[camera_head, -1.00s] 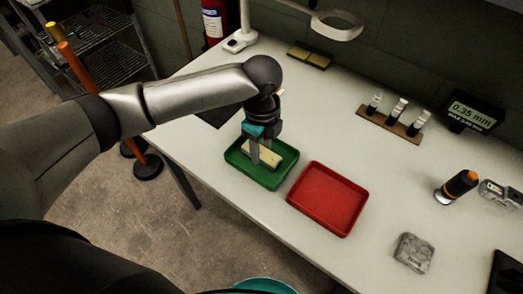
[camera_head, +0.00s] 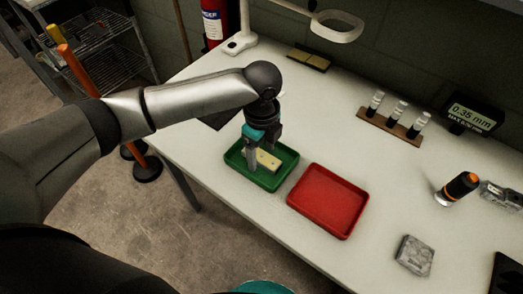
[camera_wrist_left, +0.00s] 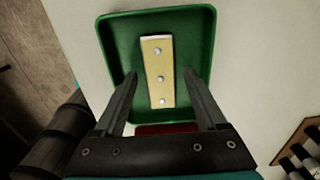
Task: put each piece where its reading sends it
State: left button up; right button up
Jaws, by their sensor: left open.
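A pale yellow piece with three rivet heads (camera_wrist_left: 157,72) lies in the green tray (camera_wrist_left: 205,25); in the head view the piece (camera_head: 268,160) shows beside my fingers, and the green tray (camera_head: 240,171) stands at the left of the bench. My left gripper (camera_head: 262,158) is above the tray and open, its fingers (camera_wrist_left: 158,90) apart on either side of the piece. The red tray (camera_head: 328,200) to the right is empty. A grey square piece (camera_head: 414,256) lies on the bench at the lower right. A display (camera_head: 470,117) reads 0.35 mm. My right gripper does not show.
A rack of several vials (camera_head: 392,121) and a magnifier lamp (camera_head: 335,26) stand at the back. The bench between the red tray and the rack is clear.

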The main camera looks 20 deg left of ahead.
aim_at(262, 156)
pick_arm(q)
notch_tip(262, 156, up, 12)
jog(key=p, duration=0.3)
jog(key=shift+p, duration=0.3)
jog(key=shift+d, duration=0.1)
